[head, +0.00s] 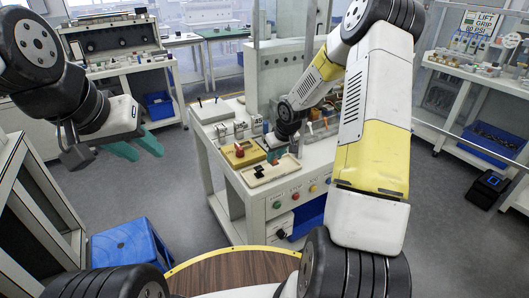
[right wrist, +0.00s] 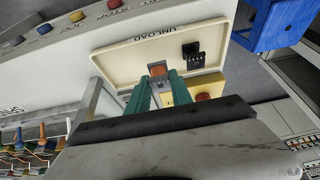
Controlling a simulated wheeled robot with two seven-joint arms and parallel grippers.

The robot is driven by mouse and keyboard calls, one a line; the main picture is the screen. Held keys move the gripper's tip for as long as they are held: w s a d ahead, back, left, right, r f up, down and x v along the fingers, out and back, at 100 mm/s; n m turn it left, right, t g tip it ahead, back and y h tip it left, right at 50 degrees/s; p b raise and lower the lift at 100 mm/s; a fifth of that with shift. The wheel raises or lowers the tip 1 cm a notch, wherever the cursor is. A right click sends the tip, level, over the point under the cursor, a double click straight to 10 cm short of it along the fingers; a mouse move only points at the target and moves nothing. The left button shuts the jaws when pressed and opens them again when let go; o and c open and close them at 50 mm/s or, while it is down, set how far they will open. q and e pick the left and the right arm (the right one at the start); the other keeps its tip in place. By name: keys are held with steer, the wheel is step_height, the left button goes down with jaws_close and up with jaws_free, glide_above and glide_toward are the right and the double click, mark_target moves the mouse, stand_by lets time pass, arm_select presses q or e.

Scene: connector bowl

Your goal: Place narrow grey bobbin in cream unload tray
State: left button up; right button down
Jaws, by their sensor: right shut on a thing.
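The cream unload tray (head: 262,180) lies on the front of the white bench in the head view. It fills the upper middle of the right wrist view (right wrist: 120,60), with UNLOAD lettered on its rim. A black part (right wrist: 193,55) rests inside it. My right gripper (right wrist: 159,78) is shut on a small grey and copper-coloured piece, seemingly the narrow grey bobbin (right wrist: 157,69), which shows between the teal fingertips over the tray's edge area. I cannot tell its height. The head view mostly hides it. My left gripper (head: 149,156) is open and empty, left of the bench above the floor.
A yellow block with a red knob (head: 240,152) stands just behind the tray. Fixtures (head: 225,130) line the bench behind it. Coloured buttons (head: 296,196) are on the bench front. A blue stool (head: 130,245) stands at lower left. The tray's middle is clear.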

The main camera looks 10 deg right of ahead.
steer(key=shift+w+a, duration=0.15)
steer(key=shift+a, duration=0.2)
steer(key=shift+f, duration=1.8)
steer(key=shift+f, duration=0.1)
steer(key=c, duration=1.1)
jaws_free()
steer(key=shift+c, duration=0.2)
